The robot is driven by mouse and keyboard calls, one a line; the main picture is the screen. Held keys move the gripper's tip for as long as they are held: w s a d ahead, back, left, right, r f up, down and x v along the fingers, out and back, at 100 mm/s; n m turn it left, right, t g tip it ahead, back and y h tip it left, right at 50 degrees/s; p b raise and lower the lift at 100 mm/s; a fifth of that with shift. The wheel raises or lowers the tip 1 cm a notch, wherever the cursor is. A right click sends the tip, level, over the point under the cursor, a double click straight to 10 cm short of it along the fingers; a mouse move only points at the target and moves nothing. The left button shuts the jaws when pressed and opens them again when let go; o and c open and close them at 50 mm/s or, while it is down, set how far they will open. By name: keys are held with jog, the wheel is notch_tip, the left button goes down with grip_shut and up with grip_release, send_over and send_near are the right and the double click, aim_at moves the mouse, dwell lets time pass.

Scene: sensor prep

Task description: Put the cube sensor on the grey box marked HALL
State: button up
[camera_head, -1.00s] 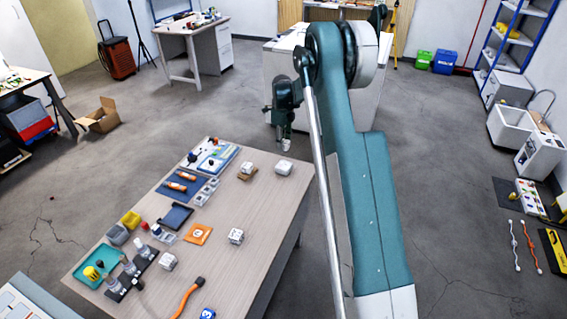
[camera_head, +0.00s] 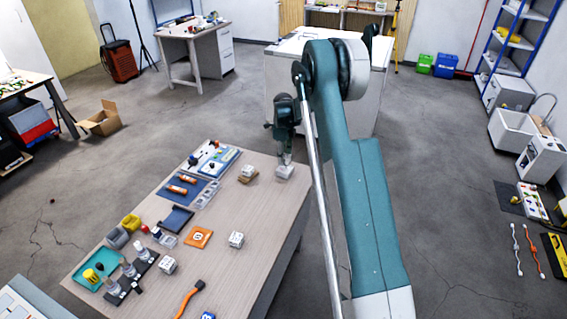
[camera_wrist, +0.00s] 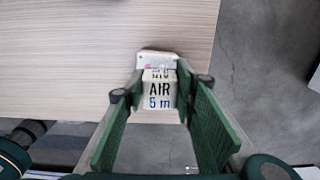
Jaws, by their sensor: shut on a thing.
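My gripper (camera_head: 286,157) is at the far right corner of the wooden table, directly over a pale box (camera_head: 285,173). In the wrist view, my green fingers (camera_wrist: 160,88) are shut on a pale block (camera_wrist: 160,101) marked "AIR 5 m". A white edge (camera_wrist: 158,57) shows just beyond the block. I cannot tell whether the block touches the box. No HALL marking is readable. Two other white boxes stand nearer, one mid-table (camera_head: 236,239) and one beside the dark rack (camera_head: 168,264).
A small box on a brown base (camera_head: 247,173) stands left of my gripper. An orange square (camera_head: 198,237), a blue tray (camera_head: 177,219), a teal tray (camera_head: 89,267) and an orange cable (camera_head: 188,299) lie on the table. The right table edge is close to my gripper.

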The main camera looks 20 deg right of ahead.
jog(key=shift+f, duration=1.4)
jog(key=shift+f, duration=0.2)
jog(key=o, duration=0.9)
jog(key=shift+r, duration=0.15)
notch_tip(320, 180, up, 12)
jog(key=shift+r+p, duration=0.1)
jog(key=shift+p, duration=0.25)
